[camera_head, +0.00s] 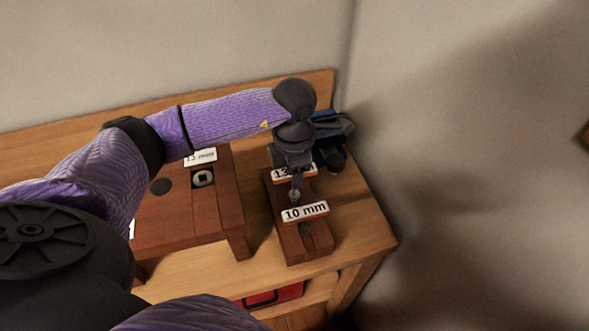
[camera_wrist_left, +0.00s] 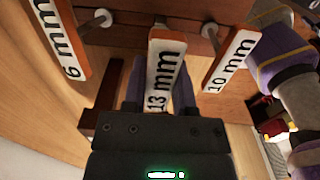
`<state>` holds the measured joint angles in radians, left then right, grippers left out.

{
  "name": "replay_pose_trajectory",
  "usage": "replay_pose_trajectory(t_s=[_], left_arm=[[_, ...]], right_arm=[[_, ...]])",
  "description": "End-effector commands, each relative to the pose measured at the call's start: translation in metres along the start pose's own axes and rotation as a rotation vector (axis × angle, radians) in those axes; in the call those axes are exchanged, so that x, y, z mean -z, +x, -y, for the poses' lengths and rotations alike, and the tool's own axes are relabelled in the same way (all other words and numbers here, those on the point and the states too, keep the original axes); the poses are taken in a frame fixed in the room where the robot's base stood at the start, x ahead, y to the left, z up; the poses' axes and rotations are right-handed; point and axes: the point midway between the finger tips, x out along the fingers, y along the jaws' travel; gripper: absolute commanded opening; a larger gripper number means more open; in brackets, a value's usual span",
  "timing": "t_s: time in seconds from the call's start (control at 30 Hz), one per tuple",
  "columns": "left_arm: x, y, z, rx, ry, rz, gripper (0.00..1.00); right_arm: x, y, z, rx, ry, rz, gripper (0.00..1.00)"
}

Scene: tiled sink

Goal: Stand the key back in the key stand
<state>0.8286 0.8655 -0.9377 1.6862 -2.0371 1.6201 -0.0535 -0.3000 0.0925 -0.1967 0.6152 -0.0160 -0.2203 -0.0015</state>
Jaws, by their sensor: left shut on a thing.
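My left gripper (camera_head: 297,182) reaches over the small dark wooden key stand (camera_head: 318,247) at the right of the bench. In the left wrist view its fingers (camera_wrist_left: 158,95) are shut on the 13 mm key (camera_wrist_left: 165,68) by its white-labelled wooden handle. The handle's label also shows partly behind the gripper (camera_head: 282,174) in the head view. The 10 mm key (camera_head: 305,211) stands at the front of the stand; it also shows in the left wrist view (camera_wrist_left: 232,60). The 6 mm key (camera_wrist_left: 62,40) shows there too. I cannot tell whether the held key's shaft is seated. The right gripper is out of view.
A larger wooden block (camera_head: 220,220) with a 13 mm label and a square-holed socket (camera_head: 203,178) stands left of the stand. A black and blue object (camera_head: 335,130) lies behind the gripper. A red box (camera_head: 275,295) sits below the bench top. The wall is close on the right.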

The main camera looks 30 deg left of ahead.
Motion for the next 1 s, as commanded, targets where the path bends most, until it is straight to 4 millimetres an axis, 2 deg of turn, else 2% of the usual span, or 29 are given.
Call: replay_pose_trajectory(t_s=[1.0], left_arm=[[0.000,0.027,0.000,0.000,0.000,0.000,0.00]], right_arm=[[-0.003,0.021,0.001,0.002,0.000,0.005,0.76]])
